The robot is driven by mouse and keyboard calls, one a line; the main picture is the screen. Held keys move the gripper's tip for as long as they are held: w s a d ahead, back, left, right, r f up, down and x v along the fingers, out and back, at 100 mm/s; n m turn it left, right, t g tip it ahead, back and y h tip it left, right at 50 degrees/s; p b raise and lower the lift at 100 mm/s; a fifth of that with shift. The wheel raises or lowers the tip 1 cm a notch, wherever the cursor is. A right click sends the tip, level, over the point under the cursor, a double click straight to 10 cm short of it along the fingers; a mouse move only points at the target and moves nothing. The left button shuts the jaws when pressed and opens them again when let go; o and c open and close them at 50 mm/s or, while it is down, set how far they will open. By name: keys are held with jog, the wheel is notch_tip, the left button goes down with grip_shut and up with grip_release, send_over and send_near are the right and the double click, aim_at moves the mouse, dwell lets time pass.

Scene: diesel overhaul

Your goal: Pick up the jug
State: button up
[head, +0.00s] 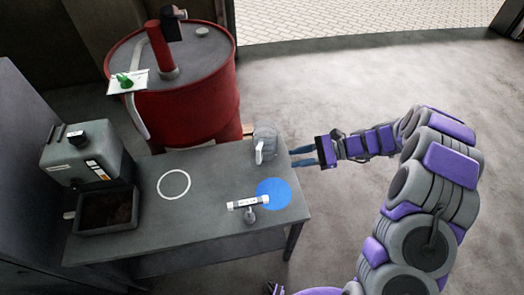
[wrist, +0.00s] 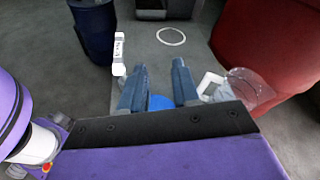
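The jug (head: 266,143) is clear grey with a white handle and stands at the table's back right edge. In the wrist view the jug (wrist: 247,88) is at the right, its white handle (wrist: 209,84) facing the fingers. My gripper (head: 303,157) is open and empty, just right of the jug in the head view, its fingers pointing left. In the wrist view the gripper (wrist: 158,85) has its two blue fingers spread, with the jug outside and to the right of them. Part of the jug's lower side is hidden by the gripper there.
The grey table (head: 215,205) bears a white ring (head: 174,184), a blue disc (head: 275,193) and a white-labelled tool (head: 247,203). A grey machine with a dark tray (head: 108,212) stands at its left. A red drum (head: 180,90) stands behind. Open floor lies to the right.

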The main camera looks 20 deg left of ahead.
jog(key=w+f+m+t+y, duration=0.2)
jog(key=w+f+m, duration=0.1)
jog(key=w+f, duration=0.25)
jog(key=m+t+y+p, duration=0.2)
jog(key=m+t, duration=0.1)
jog(key=m, duration=0.1)
send_near(259, 155)
jog(key=a, duration=0.1)
jog(key=a+f+b, duration=0.1)
jog(key=a, duration=0.1)
jog(key=w+a+f+b, duration=0.1)
jog(key=a, duration=0.1)
jog(key=shift+w, duration=0.1)
jog(key=shift+s+a+b, duration=0.15)
jog(key=shift+a+b, duration=0.3)
jog(key=shift+a, duration=0.95)
jog(key=shift+s+a+b, duration=0.1)
jog(key=shift+a+b, duration=0.3)
jog(key=shift+a, duration=1.05)
jog(key=shift+d, duration=0.1)
grip_shut()
